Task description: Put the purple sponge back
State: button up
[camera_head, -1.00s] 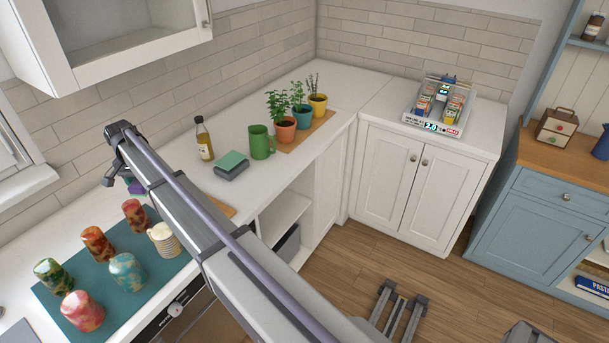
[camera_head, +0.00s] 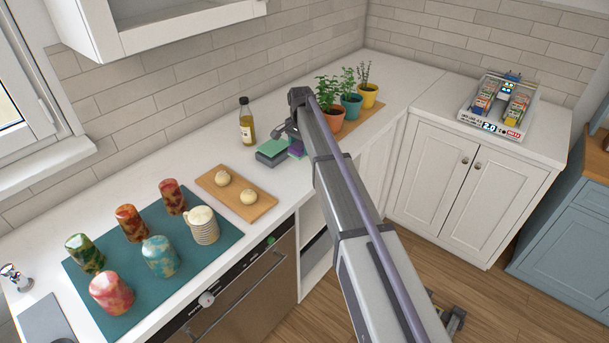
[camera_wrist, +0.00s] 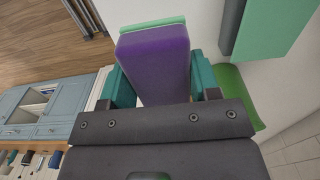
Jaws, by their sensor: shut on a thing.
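The purple sponge (camera_wrist: 155,60) is between the teal fingers of my gripper (camera_wrist: 163,82) in the wrist view, with a light green strip along its far edge. My gripper is shut on it. In the head view a small part of the purple sponge (camera_head: 297,148) shows below my gripper (camera_head: 292,134), close to the right side of a dark grey block with a green top (camera_head: 272,150). That block also shows at the upper right of the wrist view (camera_wrist: 265,28), apart from the sponge. Whether the sponge touches the counter cannot be told.
An oil bottle (camera_head: 246,122) stands behind the grey block. Potted plants (camera_head: 350,105) stand to the right. A wooden board with two buns (camera_head: 236,193) and a teal mat with several cups (camera_head: 205,262) lie left.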

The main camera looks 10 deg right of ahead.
aim_at(301, 172)
notch_tip(301, 172, down, 9)
jog(key=b, duration=0.7)
jog(key=shift+f, duration=0.1)
jog(key=shift+r, duration=0.3)
jog(key=shift+f, duration=0.15)
jog(key=o, duration=0.8)
jog(key=shift+o, duration=0.2)
notch_tip(301, 172, up, 13)
jog(key=p, duration=1.2)
jog(key=shift+f, duration=0.2)
jog(key=s+f+n+b, duration=0.2)
jog(key=s+n, duration=0.8)
jog(key=s, duration=2.8)
jog(key=shift+f, duration=0.45)
